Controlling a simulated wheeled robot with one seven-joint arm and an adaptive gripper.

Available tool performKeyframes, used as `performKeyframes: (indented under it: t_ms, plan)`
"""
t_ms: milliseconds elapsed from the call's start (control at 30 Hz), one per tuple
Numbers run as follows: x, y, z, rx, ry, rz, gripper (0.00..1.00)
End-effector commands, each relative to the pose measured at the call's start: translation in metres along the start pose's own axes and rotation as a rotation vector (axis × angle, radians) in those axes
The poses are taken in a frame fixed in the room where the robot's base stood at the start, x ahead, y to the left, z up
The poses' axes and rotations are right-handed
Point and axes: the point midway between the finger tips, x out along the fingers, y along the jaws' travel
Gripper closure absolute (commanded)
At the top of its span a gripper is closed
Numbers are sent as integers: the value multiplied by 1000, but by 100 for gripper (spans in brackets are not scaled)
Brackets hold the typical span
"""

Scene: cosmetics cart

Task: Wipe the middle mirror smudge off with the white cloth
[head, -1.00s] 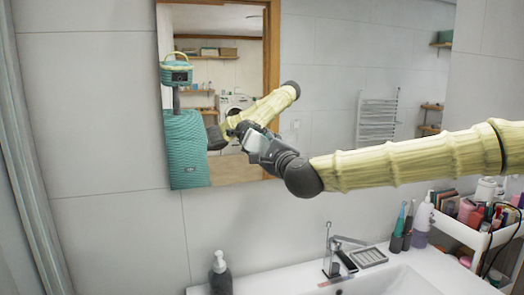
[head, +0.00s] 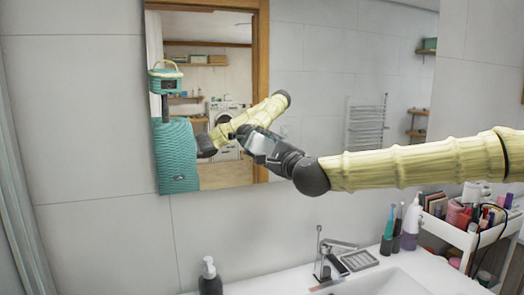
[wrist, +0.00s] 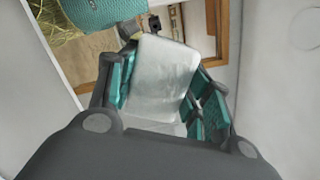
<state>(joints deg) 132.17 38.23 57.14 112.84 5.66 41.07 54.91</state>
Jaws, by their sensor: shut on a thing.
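The wall mirror (head: 310,60) fills the upper middle of the head view and reflects my own body and arm. My gripper (head: 244,132) is close to its lower part; I cannot tell whether it touches the glass. In the wrist view, my gripper (wrist: 163,92) is shut on the white cloth (wrist: 160,72), which sits between the teal finger pads and sticks out past them. The cloth is hardly visible in the head view. I cannot make out the middle smudge; the gripper, cloth or reflections may hide it.
Below the mirror is a white sink with a faucet (head: 322,262), a dark soap bottle (head: 209,280) and a soap dish (head: 360,260). A white cart (head: 447,232) full of cosmetics stands at the right, below my arm. The wall left of the mirror is bare.

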Motion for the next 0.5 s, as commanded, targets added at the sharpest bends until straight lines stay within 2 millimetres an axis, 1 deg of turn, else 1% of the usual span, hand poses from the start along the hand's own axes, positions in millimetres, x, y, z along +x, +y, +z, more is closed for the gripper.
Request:
performKeyframes:
  t_ms: [33, 300, 500]
  plan:
    - [0, -2, -6, 1, 4, -3, 70]
    - [-3, -11, -22, 2, 5, -4, 70]
    - [-4, -16, -29, 1, 4, -3, 70]
